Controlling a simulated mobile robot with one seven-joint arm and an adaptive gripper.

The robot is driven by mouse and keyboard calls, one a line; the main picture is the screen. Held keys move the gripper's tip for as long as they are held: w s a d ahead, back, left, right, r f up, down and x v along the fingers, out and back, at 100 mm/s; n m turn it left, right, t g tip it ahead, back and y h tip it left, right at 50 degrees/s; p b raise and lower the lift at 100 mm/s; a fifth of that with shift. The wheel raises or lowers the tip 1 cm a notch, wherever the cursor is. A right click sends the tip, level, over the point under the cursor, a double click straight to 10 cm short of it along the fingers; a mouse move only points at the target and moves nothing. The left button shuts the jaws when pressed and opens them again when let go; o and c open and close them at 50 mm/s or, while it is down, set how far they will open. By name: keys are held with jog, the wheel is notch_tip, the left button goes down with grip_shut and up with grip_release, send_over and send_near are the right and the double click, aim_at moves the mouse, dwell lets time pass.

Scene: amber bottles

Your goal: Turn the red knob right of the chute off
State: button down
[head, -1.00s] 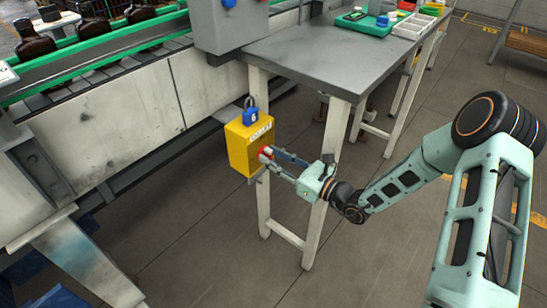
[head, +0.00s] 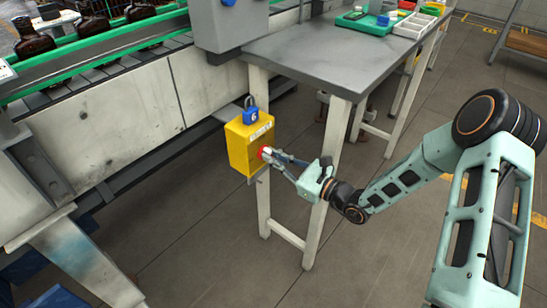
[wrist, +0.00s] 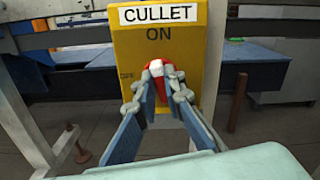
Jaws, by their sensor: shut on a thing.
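The red knob (wrist: 166,69) is on the front face of a yellow box (head: 240,150) labelled "CULLET". The word "ON" stands above the knob in the wrist view. My gripper (wrist: 159,82) is shut on the knob, one finger on each side. In the head view my gripper (head: 268,155) reaches the box from the right. No chute can be made out for certain.
A blue padlock (head: 251,116) hangs on top of the box. The box is by a leg of the grey table (head: 330,60), which carries a green tray (head: 365,22). A conveyor with brown bottles (head: 92,27) runs at the left. The floor at front right is clear.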

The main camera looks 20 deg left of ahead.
jog(key=shift+s+f+n+b, duration=0.15)
jog(key=shift+n+b, duration=2.1)
jog(key=shift+n, duration=1.6)
jog(key=shift+f+n+b, duration=0.15)
jog(key=shift+n+b, duration=2.05)
jog(key=shift+n, duration=1.65)
jog(key=c, duration=2)
grip_release()
